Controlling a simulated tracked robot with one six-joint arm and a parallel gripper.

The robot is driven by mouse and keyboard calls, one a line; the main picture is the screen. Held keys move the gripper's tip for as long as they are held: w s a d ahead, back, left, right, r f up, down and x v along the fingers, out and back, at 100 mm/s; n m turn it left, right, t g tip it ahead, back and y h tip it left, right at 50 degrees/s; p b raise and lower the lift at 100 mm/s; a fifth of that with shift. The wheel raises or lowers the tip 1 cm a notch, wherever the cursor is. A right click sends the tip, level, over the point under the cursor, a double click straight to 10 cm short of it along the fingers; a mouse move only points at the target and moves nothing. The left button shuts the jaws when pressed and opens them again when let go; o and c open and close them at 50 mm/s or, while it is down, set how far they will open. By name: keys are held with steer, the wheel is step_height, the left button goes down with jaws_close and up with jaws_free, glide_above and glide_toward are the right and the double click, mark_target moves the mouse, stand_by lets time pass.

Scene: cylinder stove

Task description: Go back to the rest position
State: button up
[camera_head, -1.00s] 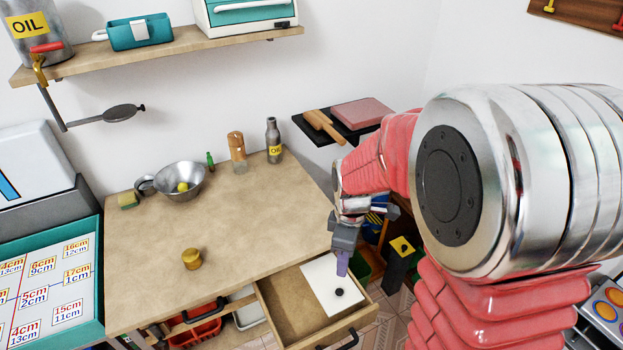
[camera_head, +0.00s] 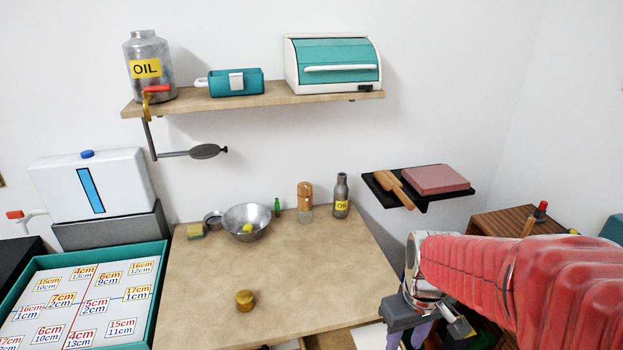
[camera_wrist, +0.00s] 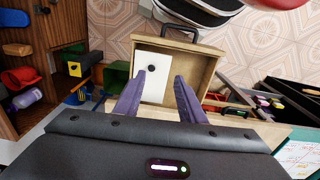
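My gripper (camera_head: 408,338) is at the lower right of the head view, just off the right front edge of the wooden table (camera_head: 200,290). In the wrist view its two purple fingers (camera_wrist: 160,98) stand apart with nothing between them. Beyond them is an open wooden drawer (camera_wrist: 205,72) holding a white sheet (camera_wrist: 152,88) with a small black round thing (camera_wrist: 152,68) on it. In the head view the fingertips are cut off by the lower edge.
The table carries a metal bowl (camera_head: 262,222), a brass weight (camera_head: 245,300), a pepper mill (camera_head: 305,202) and an oil bottle (camera_head: 341,195). A small black shelf (camera_head: 425,202) with a pink block (camera_head: 436,179) juts from the wall. A long wooden shelf (camera_head: 280,97) hangs above.

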steer(key=s+a+r+m+t, duration=0.3)
steer(key=s+r+t, duration=0.2)
steer(key=r, duration=0.8)
steer(key=shift+s+r, duration=0.4)
steer(key=shift+s, duration=0.8)
stand_by(1.1)
